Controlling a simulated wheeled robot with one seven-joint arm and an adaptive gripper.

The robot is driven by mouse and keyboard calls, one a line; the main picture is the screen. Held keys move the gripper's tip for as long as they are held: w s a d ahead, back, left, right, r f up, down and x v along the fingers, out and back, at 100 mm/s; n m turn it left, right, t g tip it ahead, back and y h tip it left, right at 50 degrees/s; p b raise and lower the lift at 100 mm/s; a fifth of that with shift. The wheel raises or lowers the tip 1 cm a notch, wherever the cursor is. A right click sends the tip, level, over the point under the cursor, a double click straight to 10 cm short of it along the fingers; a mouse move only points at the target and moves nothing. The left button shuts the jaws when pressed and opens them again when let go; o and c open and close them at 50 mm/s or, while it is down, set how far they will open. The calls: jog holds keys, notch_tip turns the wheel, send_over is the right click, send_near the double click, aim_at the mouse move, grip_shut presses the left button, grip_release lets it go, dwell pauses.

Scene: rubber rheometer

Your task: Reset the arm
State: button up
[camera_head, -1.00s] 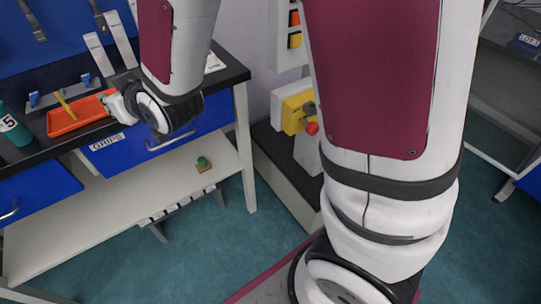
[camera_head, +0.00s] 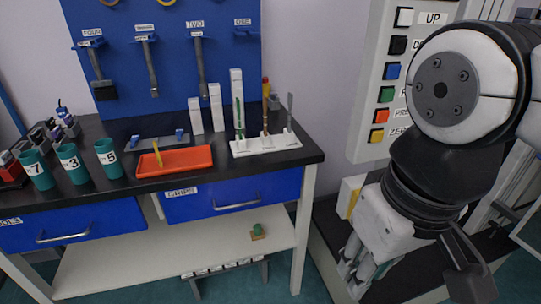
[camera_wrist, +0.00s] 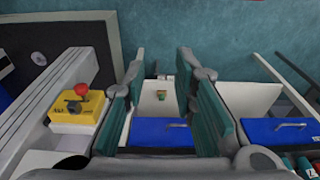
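My arm is folded at the right of the head view. My gripper (camera_head: 358,272) points down there, beside the right end of the workbench (camera_head: 302,215), and its fingertips are hard to make out. In the wrist view my gripper (camera_wrist: 160,80) shows two teal-padded fingers, spread apart with nothing between them. The bench's blue drawer (camera_wrist: 160,132) and lower shelf show in the gap, well beyond the fingers.
A machine panel (camera_head: 392,85) with labelled buttons stands behind my arm. A yellow box with a red knob (camera_wrist: 80,92) is left of my fingers in the wrist view. The bench holds an orange tray (camera_head: 175,161), numbered teal cups (camera_head: 70,163) and a white tool rack (camera_head: 265,144).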

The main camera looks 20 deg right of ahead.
jog(key=shift+s, duration=0.3)
dwell(0.5)
notch_tip(320, 180, up, 17)
jog(key=t+p, duration=0.2)
jog(key=p, duration=1.3)
jog(key=shift+f+t, duration=0.2)
jog(key=shift+t, duration=0.2)
